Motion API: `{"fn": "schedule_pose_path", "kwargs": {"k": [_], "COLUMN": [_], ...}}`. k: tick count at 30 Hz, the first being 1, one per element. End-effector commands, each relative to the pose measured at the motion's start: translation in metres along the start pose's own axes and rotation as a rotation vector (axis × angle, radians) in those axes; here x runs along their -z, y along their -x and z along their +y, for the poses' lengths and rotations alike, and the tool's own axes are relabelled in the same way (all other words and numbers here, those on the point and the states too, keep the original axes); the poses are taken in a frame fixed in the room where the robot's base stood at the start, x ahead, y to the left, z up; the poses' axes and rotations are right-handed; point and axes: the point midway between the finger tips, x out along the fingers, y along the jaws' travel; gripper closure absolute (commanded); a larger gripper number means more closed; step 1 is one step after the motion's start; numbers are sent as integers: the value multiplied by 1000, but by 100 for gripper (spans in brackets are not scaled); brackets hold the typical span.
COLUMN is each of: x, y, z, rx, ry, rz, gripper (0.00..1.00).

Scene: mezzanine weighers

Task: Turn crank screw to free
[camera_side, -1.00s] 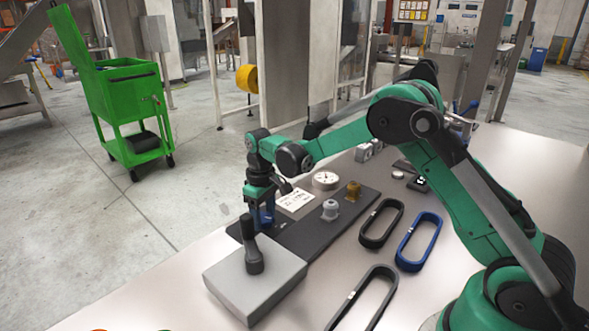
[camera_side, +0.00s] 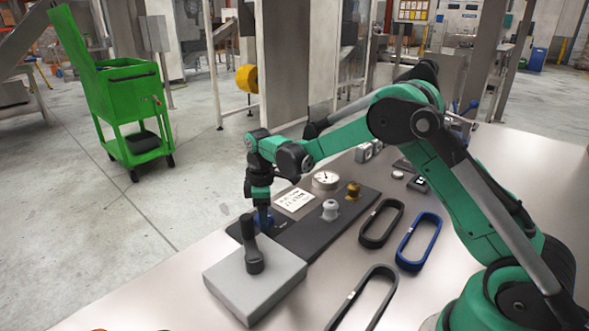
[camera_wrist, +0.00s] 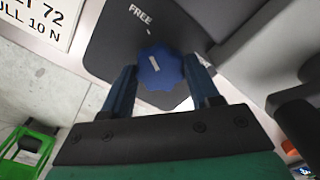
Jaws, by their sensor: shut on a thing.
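The crank screw is a blue lobed knob (camera_wrist: 160,68) with a short white mark, set on a dark plate (camera_wrist: 110,45). The word FREE is printed on the plate above and left of the knob in the wrist view. The white mark is on the knob's left half and does not clearly point at the word. My gripper (camera_wrist: 163,82) is shut on the knob, one finger on each side. In the side view my gripper (camera_side: 262,208) points down over the knob (camera_side: 264,220), at the plate's left end; the fingertips are hard to make out there.
A grey block (camera_side: 250,288) with an upright dark handle (camera_side: 252,250) stands close in front of the knob. A white label card (camera_side: 293,203), a gauge (camera_side: 326,180), a grey fitting (camera_side: 330,210) and a brass fitting (camera_side: 353,191) sit to the right. Belts (camera_side: 419,242) lie on the table.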

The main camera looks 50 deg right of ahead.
Motion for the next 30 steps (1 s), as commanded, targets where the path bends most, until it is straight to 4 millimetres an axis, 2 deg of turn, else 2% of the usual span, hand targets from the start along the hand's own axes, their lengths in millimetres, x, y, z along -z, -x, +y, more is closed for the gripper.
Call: {"fn": "schedule_pose_path", "kwargs": {"k": [13, 14, 17, 26, 30], "x": [0, 0, 0, 0, 0], "y": [0, 0, 0, 1, 15], "z": [0, 0, 0, 0, 0], "rx": [0, 0, 0, 0, 0], "ry": [14, 14, 13, 12, 12], "rz": [0, 0, 0, 0, 0], "gripper": [98, 42, 14, 13, 13]}}
